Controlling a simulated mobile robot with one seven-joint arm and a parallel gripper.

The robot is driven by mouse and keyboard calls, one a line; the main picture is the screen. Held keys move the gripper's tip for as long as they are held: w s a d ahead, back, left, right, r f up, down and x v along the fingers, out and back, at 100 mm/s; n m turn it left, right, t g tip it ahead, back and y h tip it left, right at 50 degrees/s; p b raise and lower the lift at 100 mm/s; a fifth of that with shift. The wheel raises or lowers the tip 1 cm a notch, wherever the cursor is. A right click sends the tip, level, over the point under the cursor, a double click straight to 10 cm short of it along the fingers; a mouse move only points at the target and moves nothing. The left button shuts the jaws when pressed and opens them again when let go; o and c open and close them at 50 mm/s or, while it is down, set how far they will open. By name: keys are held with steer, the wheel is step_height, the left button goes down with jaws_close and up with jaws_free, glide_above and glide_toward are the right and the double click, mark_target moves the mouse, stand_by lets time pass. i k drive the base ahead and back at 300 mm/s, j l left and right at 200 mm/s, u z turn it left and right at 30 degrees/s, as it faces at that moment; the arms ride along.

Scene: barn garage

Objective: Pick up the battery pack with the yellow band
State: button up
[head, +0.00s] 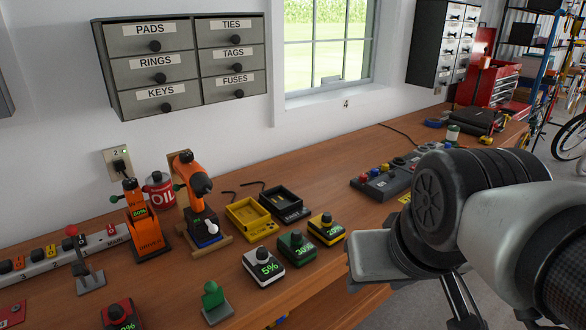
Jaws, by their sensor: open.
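The battery pack with the yellow band (327,229) stands on the wooden workbench, its display reading 20%. It is the rightmost of a row, beside the green-banded pack (296,246) reading 30% and the white-banded pack (263,268) reading 5%. Each has a dark round knob on top. My arm reaches in from the right. My gripper (465,312) is only partly seen, with dark fingers pointing down at the bottom edge, right of the packs and apart from them. The fingers are open, and nothing shows between them; their tips are cut off or hidden.
Behind the packs lie a yellow tray (240,232) and a black tray (296,213). An orange drill (190,190) and an orange driver (140,222) stand left, with a red-banded pack (118,314) in front. A grey button box (380,184) sits right. Bench between packs and box is clear.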

mark_target(322, 226)
steer(key=i+l+u, duration=0.2)
steer(key=u, duration=0.2)
steer(key=i+l+u, duration=0.15)
steer(key=l+u, duration=0.25)
